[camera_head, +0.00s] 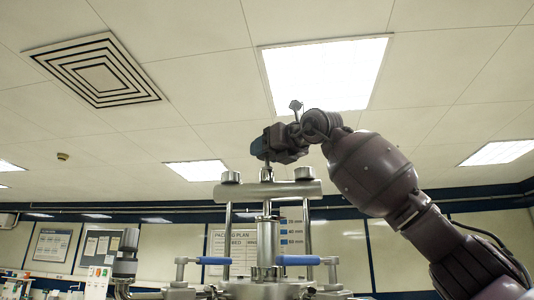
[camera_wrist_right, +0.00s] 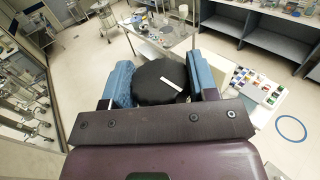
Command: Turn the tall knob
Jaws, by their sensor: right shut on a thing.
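The tall knob (camera_wrist_right: 158,84) is a round black cap with a white stripe, seen from above in the right wrist view. The stripe lies slanted on its right half. My right gripper (camera_wrist_right: 160,80) is shut on it, with one blue finger pad on each side. In the head view my right gripper (camera_head: 259,148) points down over the middle of the steel crossbar (camera_head: 267,189), and a thin stem shows below it. The knob itself is mostly hidden there by the fingers. My left gripper is not in view.
The crossbar stands on steel posts above a column assembly (camera_head: 267,245). Two blue-handled clamps (camera_head: 214,260) (camera_head: 298,260) flank the column below. A steel and dark cylinder (camera_head: 125,255) stands at the left. The space above the crossbar's left half is free.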

